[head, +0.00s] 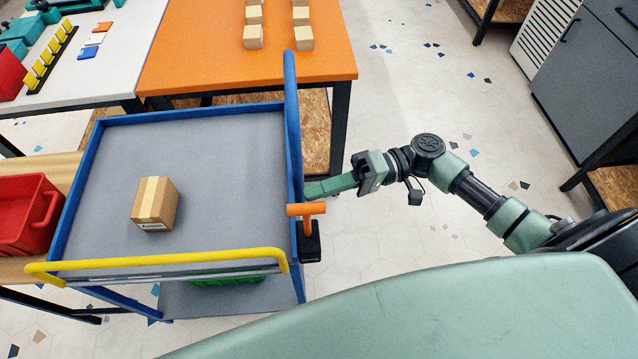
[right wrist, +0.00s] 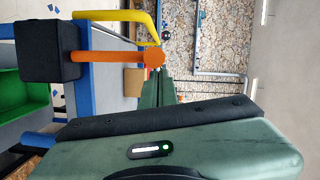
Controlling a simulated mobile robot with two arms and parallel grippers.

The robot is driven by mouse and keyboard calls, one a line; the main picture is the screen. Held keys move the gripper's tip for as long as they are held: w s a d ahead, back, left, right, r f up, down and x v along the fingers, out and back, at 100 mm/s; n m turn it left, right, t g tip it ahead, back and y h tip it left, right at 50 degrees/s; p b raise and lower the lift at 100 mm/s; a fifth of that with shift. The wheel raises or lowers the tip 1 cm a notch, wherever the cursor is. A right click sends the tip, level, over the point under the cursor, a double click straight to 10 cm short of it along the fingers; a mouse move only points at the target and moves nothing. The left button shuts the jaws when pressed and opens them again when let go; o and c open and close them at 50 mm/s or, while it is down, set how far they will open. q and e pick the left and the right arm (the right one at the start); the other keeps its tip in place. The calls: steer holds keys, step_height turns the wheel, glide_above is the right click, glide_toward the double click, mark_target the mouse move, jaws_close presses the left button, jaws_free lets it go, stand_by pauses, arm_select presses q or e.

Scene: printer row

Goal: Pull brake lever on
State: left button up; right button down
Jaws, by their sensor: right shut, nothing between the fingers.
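The brake lever (head: 307,212) is an orange T-shaped handle rising from a black box (head: 309,243) on the right side of the blue-framed cart (head: 225,150). In the right wrist view the orange lever (right wrist: 112,57) runs sideways from the black box (right wrist: 47,50), its rounded end close to my fingertips. My right gripper (head: 308,191) is shut and empty, just behind the lever's crossbar in the head view. Its fingers also show in the right wrist view (right wrist: 160,82). I cannot tell whether they touch the lever. My left gripper is out of view.
The cart has a yellow handle bar (head: 160,261) and carries a cardboard box (head: 155,202). A red bin (head: 27,213) stands left of it. An orange table (head: 195,60) with small boxes stands behind. The floor right of the cart is clear around my arm.

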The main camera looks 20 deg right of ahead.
steer(key=shift+s, duration=0.1)
